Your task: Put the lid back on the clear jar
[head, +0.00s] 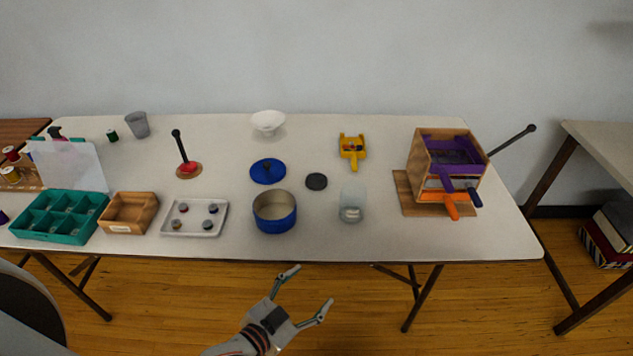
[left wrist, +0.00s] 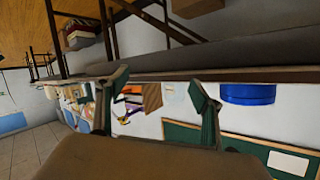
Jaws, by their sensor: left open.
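The clear jar (head: 351,203) stands upright and open-topped near the front of the white table, right of the blue pot. A small dark grey round lid (head: 316,181) lies flat on the table, behind and left of the jar, apart from it. My left gripper (head: 313,285) is open and empty in front of the table's front edge, below and left of the jar in the head view. Its two spread fingers also show in the left wrist view (left wrist: 158,82); the lid cannot be made out there. My right gripper is not in view.
A blue pot (head: 274,219) stands left of the jar, with its blue knobbed lid (head: 267,177) behind it. A white tray (head: 168,225), wooden box (head: 112,222) and teal organizer (head: 33,232) stand left. A wooden holder (head: 418,160) stands right. Table front right is clear.

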